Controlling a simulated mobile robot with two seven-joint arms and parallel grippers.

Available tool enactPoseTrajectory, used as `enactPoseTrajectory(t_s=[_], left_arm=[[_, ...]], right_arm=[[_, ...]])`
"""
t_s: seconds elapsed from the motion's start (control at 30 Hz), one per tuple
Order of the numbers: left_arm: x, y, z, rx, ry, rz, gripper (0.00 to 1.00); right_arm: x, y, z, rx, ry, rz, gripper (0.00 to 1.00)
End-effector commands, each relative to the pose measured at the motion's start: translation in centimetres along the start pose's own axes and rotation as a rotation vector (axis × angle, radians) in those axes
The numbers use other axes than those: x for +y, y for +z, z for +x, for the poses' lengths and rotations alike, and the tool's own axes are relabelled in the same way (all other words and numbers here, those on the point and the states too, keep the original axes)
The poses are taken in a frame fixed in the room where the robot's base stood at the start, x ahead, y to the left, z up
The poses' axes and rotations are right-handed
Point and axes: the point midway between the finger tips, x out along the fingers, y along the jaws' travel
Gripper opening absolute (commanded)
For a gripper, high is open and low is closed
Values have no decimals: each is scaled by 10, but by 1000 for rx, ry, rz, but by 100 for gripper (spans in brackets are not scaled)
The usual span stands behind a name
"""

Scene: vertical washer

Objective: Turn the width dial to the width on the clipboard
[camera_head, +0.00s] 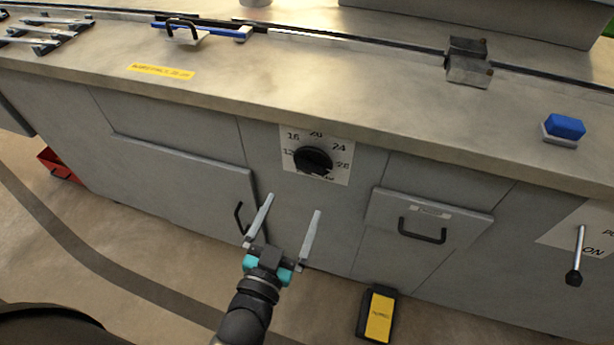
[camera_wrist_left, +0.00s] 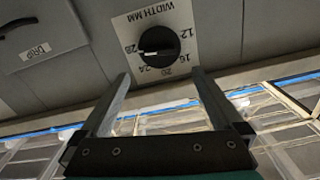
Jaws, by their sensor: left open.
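The width dial (camera_head: 313,160) is a black round knob on a white plate (camera_head: 341,178) on the grey cabinet front, with printed numbers from 12 to 28. In the left wrist view the dial (camera_wrist_left: 160,42) appears upside down, with a pale mark on the knob's 28 side; its exact setting is hard to read. My left gripper (camera_head: 294,204) is open and empty, below the dial and apart from it. In the wrist view its fingers (camera_wrist_left: 161,73) point toward the plate. I cannot make out a clipboard. My right gripper is not in view.
A drawer handle (camera_head: 422,232) sticks out right of the dial, and a door handle (camera_head: 239,217) at left. A lever (camera_head: 576,262) hangs at far right. A yellow-black box (camera_head: 377,315) stands on the floor.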

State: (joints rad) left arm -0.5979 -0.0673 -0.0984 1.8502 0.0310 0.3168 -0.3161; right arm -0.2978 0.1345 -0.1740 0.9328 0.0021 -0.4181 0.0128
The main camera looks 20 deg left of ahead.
Motion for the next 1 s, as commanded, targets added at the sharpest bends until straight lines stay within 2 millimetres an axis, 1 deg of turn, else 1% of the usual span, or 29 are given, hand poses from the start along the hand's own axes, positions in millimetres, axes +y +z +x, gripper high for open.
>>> enactPoseTrajectory(t_s=[0.03,0.1,0.3,0.5,0.7,0.83,1.0], left_arm=[[0,1,10,4,-2,0,100],[0,1,22,3,-1,-1,100],[0,1,53,2,0,-2,100],[1,2,80,0,0,-2,100],[0,2,95,-1,0,-2,100],[1,2,100,-3,1,-2,100],[0,2,101,-4,1,-2,100]], right_arm=[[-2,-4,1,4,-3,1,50],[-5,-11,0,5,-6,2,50],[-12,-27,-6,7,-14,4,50],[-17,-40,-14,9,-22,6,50],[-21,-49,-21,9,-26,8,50],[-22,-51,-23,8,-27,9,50],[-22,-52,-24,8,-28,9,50]])
